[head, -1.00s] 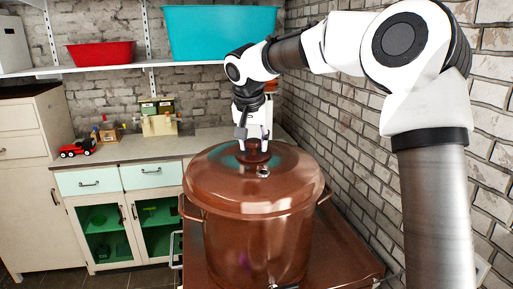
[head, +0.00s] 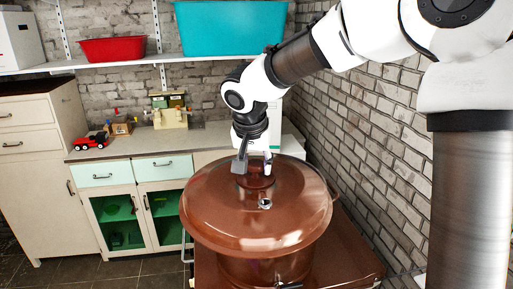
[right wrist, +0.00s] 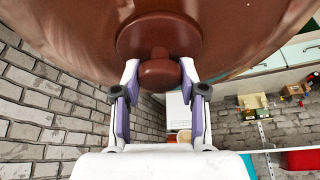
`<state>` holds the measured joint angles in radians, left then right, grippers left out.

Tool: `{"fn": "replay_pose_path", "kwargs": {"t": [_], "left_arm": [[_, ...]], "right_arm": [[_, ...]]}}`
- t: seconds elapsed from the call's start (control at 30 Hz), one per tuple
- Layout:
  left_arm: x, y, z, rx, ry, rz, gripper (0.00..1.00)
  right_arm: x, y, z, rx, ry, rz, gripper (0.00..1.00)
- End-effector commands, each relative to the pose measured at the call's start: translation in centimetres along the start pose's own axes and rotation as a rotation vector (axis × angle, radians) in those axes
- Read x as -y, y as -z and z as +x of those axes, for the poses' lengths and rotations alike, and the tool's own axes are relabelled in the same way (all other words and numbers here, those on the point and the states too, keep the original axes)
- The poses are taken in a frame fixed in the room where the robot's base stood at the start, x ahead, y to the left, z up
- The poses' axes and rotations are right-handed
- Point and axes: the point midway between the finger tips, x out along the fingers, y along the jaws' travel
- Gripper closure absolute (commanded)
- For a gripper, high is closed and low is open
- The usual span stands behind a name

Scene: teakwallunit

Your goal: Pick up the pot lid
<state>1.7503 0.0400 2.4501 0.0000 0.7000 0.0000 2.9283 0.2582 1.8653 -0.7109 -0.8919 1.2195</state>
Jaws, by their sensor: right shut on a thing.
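The pot lid (head: 225,220) is a wide, round, glossy brown-red disc with a small steel fitting on top. It is held above the brown pot (head: 262,270), whose upper part it hides. My right gripper (head: 254,168) comes down from above and is shut on the lid's knob. In the right wrist view, the fingers of my right gripper (right wrist: 159,76) stand on both sides of the knob, with the lid's underside hidden. My left gripper is not in view.
The pot stands on a brown surface (head: 345,250) beside a brick wall (head: 375,150) at right. Behind is a counter (head: 130,148) with a red toy truck (head: 91,140) and a small beige toy (head: 170,115). A shelf above holds a red tub (head: 112,49) and a teal bin (head: 230,28).

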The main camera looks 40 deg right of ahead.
Motion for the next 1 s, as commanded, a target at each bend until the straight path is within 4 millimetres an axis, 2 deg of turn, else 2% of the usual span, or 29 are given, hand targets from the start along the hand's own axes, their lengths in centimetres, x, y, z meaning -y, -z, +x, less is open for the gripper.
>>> {"fn": "replay_pose_path", "kwargs": {"t": [0.43,0.7,1.0], "left_arm": [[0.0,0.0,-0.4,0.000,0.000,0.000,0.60],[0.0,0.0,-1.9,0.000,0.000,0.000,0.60],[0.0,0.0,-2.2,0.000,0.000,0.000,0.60]], "right_arm": [[0.0,0.0,-0.2,-0.001,0.002,0.000,1.00],[0.0,0.9,-2.4,-0.002,0.003,0.000,1.00],[0.0,1.5,-3.8,-0.001,0.002,0.000,1.00]]}}
